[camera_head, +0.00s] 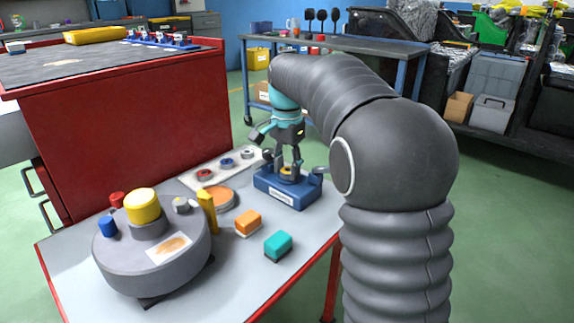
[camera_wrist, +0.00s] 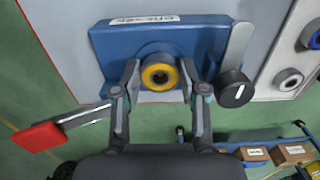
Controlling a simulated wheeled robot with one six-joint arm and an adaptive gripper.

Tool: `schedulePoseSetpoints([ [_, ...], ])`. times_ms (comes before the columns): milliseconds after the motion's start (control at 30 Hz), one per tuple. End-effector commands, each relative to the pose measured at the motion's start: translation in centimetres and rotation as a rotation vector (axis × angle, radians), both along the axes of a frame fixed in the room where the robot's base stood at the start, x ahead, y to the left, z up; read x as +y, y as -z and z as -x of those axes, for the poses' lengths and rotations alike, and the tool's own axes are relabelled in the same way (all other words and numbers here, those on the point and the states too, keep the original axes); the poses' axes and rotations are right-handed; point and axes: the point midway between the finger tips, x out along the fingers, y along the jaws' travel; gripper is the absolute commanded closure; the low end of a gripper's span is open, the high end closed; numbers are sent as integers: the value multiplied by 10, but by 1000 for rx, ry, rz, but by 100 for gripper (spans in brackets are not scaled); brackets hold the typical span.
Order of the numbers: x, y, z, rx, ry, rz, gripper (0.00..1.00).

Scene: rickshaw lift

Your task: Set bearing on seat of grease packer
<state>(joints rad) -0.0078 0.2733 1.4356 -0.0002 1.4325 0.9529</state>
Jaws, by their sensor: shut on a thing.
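The grease packer (camera_head: 283,193) is a blue block with a white label on the grey table; it also shows at the top of the wrist view (camera_wrist: 110,48). In the head view the bearing (camera_head: 287,171) shows just above the block. My gripper (camera_head: 288,162), also in the wrist view (camera_wrist: 160,70), points down and is shut on the bearing. I cannot tell whether the bearing touches the seat, which is mostly hidden.
A white tray (camera_head: 215,165) with several coloured rings lies behind the packer. A lever with a black knob (camera_wrist: 236,90) and a red-handled lever (camera_wrist: 40,136) flank it in the wrist view. An orange block (camera_head: 248,221), teal block (camera_head: 278,244) and grey drum (camera_head: 150,265) stand in front.

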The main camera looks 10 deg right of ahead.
Motion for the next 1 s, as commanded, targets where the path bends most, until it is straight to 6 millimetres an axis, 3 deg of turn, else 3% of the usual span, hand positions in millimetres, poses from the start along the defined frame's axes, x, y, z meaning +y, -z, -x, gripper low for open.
schedulePoseSetpoints([
  [867, 0, 2, 0, -1, 0, -1, 93],
  [900, 0, 2, 0, -1, 0, -1, 55],
  [1000, 0, 2, 0, 0, 0, 0, 30],
])
